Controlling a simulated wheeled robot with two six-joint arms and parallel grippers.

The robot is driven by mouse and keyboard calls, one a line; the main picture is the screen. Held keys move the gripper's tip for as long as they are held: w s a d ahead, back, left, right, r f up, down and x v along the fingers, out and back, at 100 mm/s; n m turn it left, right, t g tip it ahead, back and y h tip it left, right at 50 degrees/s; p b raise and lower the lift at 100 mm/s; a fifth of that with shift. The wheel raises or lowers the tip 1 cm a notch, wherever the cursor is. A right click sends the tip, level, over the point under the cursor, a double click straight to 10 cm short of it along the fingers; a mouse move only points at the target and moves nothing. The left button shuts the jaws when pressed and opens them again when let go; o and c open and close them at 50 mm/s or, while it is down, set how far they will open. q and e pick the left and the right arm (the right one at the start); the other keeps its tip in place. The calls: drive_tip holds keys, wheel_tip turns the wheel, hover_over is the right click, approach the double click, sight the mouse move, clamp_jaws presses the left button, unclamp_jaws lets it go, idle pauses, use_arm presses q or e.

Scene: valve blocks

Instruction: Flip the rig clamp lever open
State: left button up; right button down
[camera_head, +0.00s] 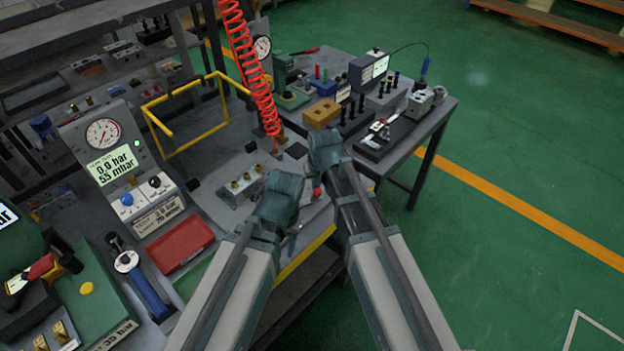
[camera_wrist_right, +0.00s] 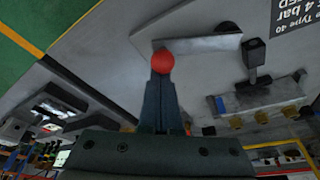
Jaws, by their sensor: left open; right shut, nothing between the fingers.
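A red ball knob (camera_wrist_right: 162,61), which looks like the end of the rig clamp lever, shows at the fingertips of my right gripper (camera_wrist_right: 161,88) in the right wrist view. It lies next to a flat grey metal bar (camera_wrist_right: 205,46). In the head view a red knob (camera_head: 317,190) shows just below my right gripper (camera_head: 325,150). My right gripper is shut and empty; whether it touches the knob I cannot tell. My left gripper (camera_head: 278,197) is open, lower and to the left, over the bench front. Its fingertips are mostly hidden in the head view.
A grey block with brass fittings (camera_head: 240,185) sits left of my grippers. A red tray (camera_head: 180,243) and a gauge panel (camera_head: 103,135) stand further left. A red coiled hose (camera_head: 250,65) hangs behind. A second table with a yellow block (camera_head: 321,112) stands at the back right.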

drive_tip(key=s+m, duration=0.1)
drive_tip(key=s+d+m, duration=0.1)
drive_tip(key=m, duration=0.1)
drive_tip(key=shift+s+h, duration=0.1)
drive_tip(key=shift+h, duration=0.3)
drive_tip(key=s+m, duration=0.1)
drive_tip(key=s+m+h, duration=0.1)
drive_tip(key=s+m, duration=0.1)
drive_tip(key=m, duration=0.1)
drive_tip(key=shift+d, duration=0.3)
use_arm(q)
drive_tip(key=shift+s+a, duration=0.1)
drive_tip(key=shift+s, duration=0.4)
use_arm(e)
drive_tip(key=shift+s+a, duration=0.1)
drive_tip(key=shift+s, duration=0.95)
